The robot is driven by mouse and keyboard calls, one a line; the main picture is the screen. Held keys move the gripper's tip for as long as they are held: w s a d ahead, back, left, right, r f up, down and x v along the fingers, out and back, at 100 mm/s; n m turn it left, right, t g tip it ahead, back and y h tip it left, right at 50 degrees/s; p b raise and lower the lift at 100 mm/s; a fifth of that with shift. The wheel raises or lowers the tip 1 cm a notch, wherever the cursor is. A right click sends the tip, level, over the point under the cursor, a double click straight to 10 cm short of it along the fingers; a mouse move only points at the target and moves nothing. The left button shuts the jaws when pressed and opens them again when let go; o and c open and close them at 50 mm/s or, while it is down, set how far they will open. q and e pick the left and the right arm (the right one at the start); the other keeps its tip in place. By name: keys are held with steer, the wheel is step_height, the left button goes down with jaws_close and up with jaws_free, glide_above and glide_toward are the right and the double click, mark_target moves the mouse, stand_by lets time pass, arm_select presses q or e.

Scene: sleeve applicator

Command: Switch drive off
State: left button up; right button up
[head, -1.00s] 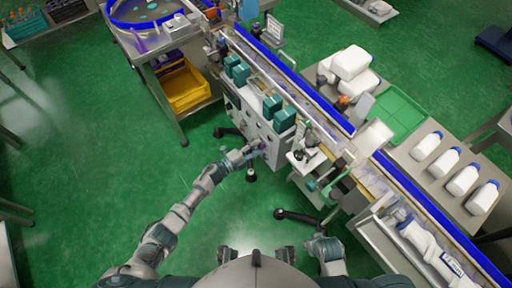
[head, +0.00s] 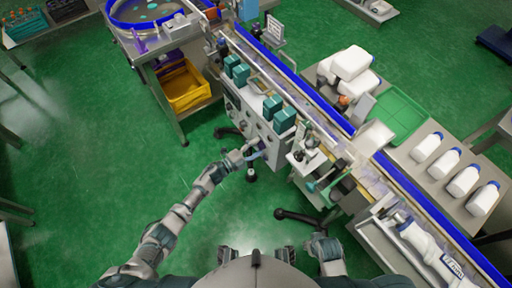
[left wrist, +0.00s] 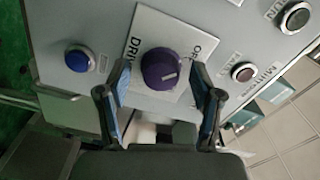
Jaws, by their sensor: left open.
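The drive switch is a purple round knob (left wrist: 162,69) with a pale pointer line, on a white plate lettered "DRIVE" in the left wrist view. Part of an "OFF" or "ON" label shows at its upper right; I cannot read it fully. My left gripper (left wrist: 166,88) is open, with one finger on each side of the knob. Whether the fingers touch it I cannot tell. In the head view my left gripper (head: 256,149) is at the front of the grey control panel (head: 247,117).
The conveyor (head: 300,90) runs behind the panel. A yellow bin (head: 187,90) stands left.

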arm_select(q)
steer(key=v, duration=1.2)
arm_select(e)
steer(key=shift+r, duration=0.1)
arm_select(q)
steer(key=shift+w+f, duration=0.1)
steer(key=s+a+f+n+y+p, duration=0.2)
steer(key=s+a+f+n+y, duration=0.2)
steer(key=f+n+y, duration=0.25)
steer(key=s+a+f+n+y+p, duration=0.25)
steer(key=a+f+n+y, duration=0.2)
steer(key=f+n, duration=0.3)
steer(key=s+a+f+n+g+y, duration=0.1)
steer(key=s+f+n+g, duration=0.2)
steer(key=s, duration=0.6)
steer(key=s+a+f+n+g+y+p, duration=0.1)
steer(key=s+f+n+g, duration=0.1)
steer(key=s, duration=0.7)
steer(key=s+a+f+n+g+y, duration=0.1)
steer(key=s+f+n+g, duration=0.2)
steer(key=s, duration=0.6)
step_height(320, 180, down, 2)
steer(key=shift+s+f+n+g+p, duration=0.2)
steer(key=shift+s+n+g+p, duration=0.15)
steer(key=shift+g, duration=0.15)
arm_select(e)
steer(key=s+f, duration=0.4)
steer(key=f, duration=1.2)
steer(key=shift+s+d, duration=0.15)
steer(key=shift+d, duration=0.05)
